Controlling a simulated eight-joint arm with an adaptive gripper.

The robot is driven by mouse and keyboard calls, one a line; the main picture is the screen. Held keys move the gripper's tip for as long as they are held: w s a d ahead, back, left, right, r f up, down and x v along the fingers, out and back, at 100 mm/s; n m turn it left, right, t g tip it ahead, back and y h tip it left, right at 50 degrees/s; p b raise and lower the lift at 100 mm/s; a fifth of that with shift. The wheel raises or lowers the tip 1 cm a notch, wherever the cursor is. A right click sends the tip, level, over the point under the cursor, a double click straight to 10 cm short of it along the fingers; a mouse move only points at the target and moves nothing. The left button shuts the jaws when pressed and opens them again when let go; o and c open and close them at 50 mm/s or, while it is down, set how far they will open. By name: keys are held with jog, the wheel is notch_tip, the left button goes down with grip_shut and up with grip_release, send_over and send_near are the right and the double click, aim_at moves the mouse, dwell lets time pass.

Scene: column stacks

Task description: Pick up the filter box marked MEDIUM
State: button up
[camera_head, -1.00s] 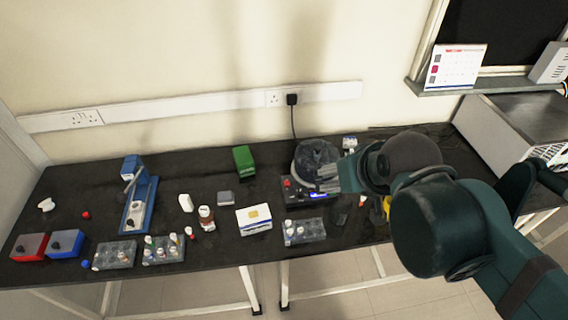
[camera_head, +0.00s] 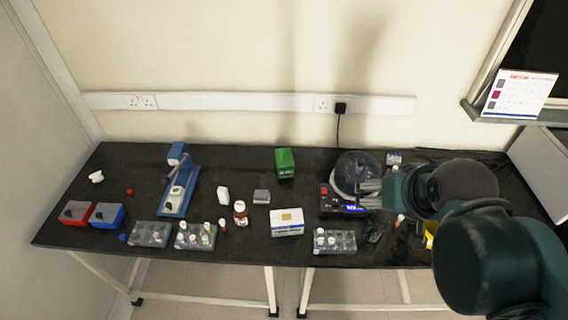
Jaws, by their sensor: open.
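No MEDIUM marking is legible in the head view, so I cannot tell which box bears it. Box-like candidates are a white box with a blue lower edge and yellow label (camera_head: 287,222), an upright green box (camera_head: 285,163), and a red box (camera_head: 76,212) beside a blue box (camera_head: 107,215) at the far left. All stand on the black bench. My gripper (camera_head: 369,194) is open and points left, in front of the round grey device, to the right of the white and green boxes. It appears empty.
The round device (camera_head: 356,168) with a control panel stands close to my gripper. Vial racks (camera_head: 335,241) line the front edge. Bench between blue stand and green box is mostly clear.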

jog(key=o, duration=0.6)
jog(key=shift+c, duration=0.2)
jog(key=shift+w, duration=0.1)
jog(key=m+g+p, duration=0.2)
jog(key=m+g, duration=0.5)
jog(key=m, duration=0.8)
send_over(285, 157)
notch_tip(285, 157, down, 20)
jog(key=shift+d+f, duration=0.15)
jog(key=shift+f, duration=0.05)
jog(key=shift+w+a+f+m, duration=0.15)
jog(key=shift+a+f+m, duration=0.1)
jog(key=shift+f+m, duration=0.15)
